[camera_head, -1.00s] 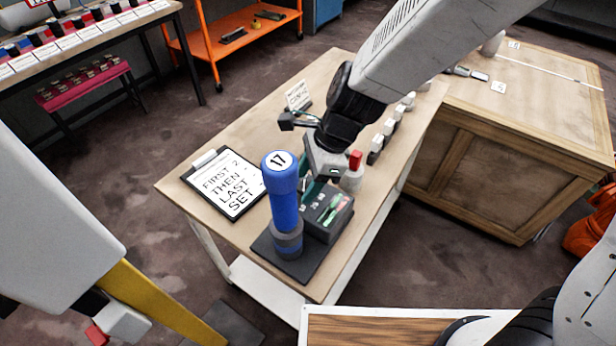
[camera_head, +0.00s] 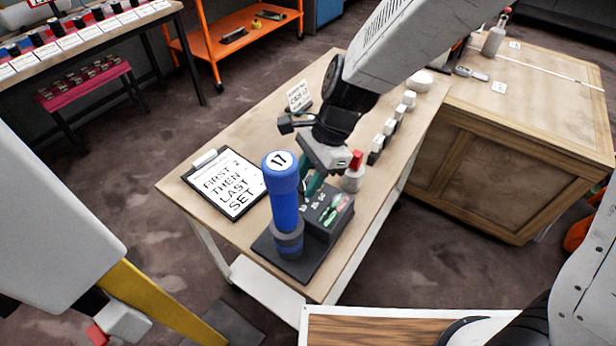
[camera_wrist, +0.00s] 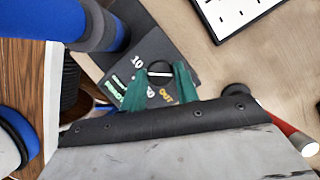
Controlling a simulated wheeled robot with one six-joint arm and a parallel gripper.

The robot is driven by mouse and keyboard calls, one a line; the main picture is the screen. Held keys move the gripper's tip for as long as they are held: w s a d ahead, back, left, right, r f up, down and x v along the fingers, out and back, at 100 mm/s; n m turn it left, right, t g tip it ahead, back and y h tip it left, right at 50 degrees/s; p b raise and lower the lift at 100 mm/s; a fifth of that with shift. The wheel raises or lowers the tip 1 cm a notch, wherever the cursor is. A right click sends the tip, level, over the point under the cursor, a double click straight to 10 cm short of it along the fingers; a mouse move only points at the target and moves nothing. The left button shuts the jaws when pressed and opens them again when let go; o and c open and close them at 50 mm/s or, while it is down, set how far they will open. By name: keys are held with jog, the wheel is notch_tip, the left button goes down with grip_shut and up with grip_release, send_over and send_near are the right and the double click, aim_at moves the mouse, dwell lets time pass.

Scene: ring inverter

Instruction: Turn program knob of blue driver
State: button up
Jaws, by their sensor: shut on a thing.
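The blue driver (camera_head: 284,200) stands upright on a dark base plate, with a white "17" label on top. Its dark control box (camera_head: 330,212), with printed numbers and green marks, sits right beside it. The program knob (camera_wrist: 160,70) is round and black with a white pointer line; it shows in the wrist view on the box face. My gripper (camera_wrist: 162,86) has its green fingers on either side of the knob, shut on it. In the head view my gripper (camera_head: 311,188) is at the box, and the knob is hidden there. The blue driver (camera_wrist: 98,22) also shows at top left in the wrist view.
A clipboard (camera_head: 226,182) reading "FIRST 2 THEN LAST SET" lies left of the driver. A small sign (camera_head: 298,96) and a row of white-topped items stand farther back on the table.

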jog(key=n, duration=0.2)
jog(key=n+g+h, duration=0.1)
jog(key=n, duration=0.1)
jog(key=shift+w+a+n, duration=0.15)
jog(key=shift+w+n, duration=0.05)
jog(key=shift+n, duration=0.1)
jog(key=n+h, duration=0.1)
jog(key=n, duration=0.1)
jog(key=n+g+h, duration=0.1)
jog(key=n, duration=0.2)
jog(key=shift+a, duration=0.2)
jog(key=n+h, duration=0.1)
jog(key=n, duration=0.2)
jog(key=n+h, duration=0.1)
jog(key=n, duration=0.2)
jog(key=shift+a, duration=0.2)
jog(key=n+t+h, duration=0.1)
jog(key=n+h, duration=0.1)
jog(key=n, duration=0.2)
jog(key=shift+a+n, duration=0.1)
jog(key=shift+n, duration=0.2)
jog(key=o, duration=1)
jog(key=shift+c, duration=0.2)
jog(key=shift+s, duration=0.1)
